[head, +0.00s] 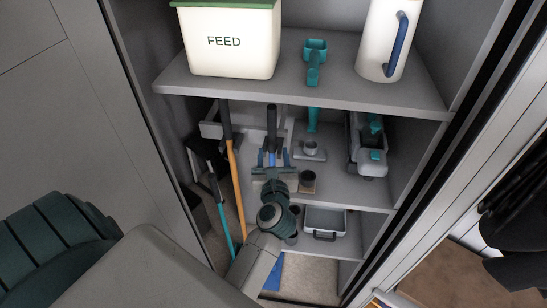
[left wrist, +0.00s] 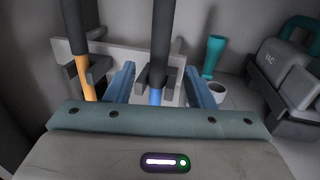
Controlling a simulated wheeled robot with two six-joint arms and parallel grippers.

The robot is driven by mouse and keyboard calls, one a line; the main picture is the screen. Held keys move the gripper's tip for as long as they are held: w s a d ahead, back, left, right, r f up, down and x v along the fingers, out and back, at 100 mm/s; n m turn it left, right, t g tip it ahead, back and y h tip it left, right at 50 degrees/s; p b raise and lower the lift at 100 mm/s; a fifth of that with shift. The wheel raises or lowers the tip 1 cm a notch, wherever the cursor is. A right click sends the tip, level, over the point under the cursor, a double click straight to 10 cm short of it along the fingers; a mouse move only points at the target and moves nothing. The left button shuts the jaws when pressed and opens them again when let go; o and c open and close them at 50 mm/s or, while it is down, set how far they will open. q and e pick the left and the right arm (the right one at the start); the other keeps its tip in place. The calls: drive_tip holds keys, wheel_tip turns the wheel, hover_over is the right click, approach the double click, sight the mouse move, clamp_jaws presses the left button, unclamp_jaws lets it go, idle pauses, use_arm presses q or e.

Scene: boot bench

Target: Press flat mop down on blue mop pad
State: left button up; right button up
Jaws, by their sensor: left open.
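My left gripper (head: 272,160) is open in front of a blue pole with a black grip (head: 271,120), which looks like the flat mop's handle. In the left wrist view the black grip (left wrist: 162,30) and blue pole (left wrist: 155,96) stand upright between the two spread fingers, with gaps on both sides. Whether the pole lies fully between the fingertips in depth is unclear. The mop's head is hidden behind my arm. A blue patch, likely the blue mop pad (head: 274,272), shows on the floor beside my forearm, partly covered by it. My right gripper is not in view.
An orange-handled tool (head: 236,175) stands close left of the gripper, and a teal pole (head: 221,215) leans farther left. Shelves at right hold a grey vacuum (head: 368,155) and a grey bin (head: 325,220). The upper shelf (head: 300,88) holds a FEED bin (head: 228,45) and a white jug (head: 385,40).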

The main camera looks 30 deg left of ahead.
sight(272, 140)
use_arm(q)
drive_tip(key=p+x, duration=0.2)
drive_tip(key=x, duration=0.6)
drive_tip(key=shift+w+a+r+p, duration=0.1)
drive_tip(key=shift+w+a+p, duration=0.15)
drive_tip(key=shift+p, duration=0.1)
drive_tip(key=shift+w+a, duration=0.3)
drive_tip(key=shift+w, duration=0.15)
clamp_jaws()
drive_tip(key=shift+r+p, duration=0.1)
drive_tip(key=shift+p, duration=0.2)
drive_tip(key=shift+r+p, duration=0.45)
drive_tip(key=shift+r, duration=0.05)
drive_tip(key=shift+r+p, duration=1.3)
drive_tip(key=shift+r, duration=0.1)
drive_tip(key=shift+d+f, duration=0.1)
drive_tip(key=shift+f, duration=0.05)
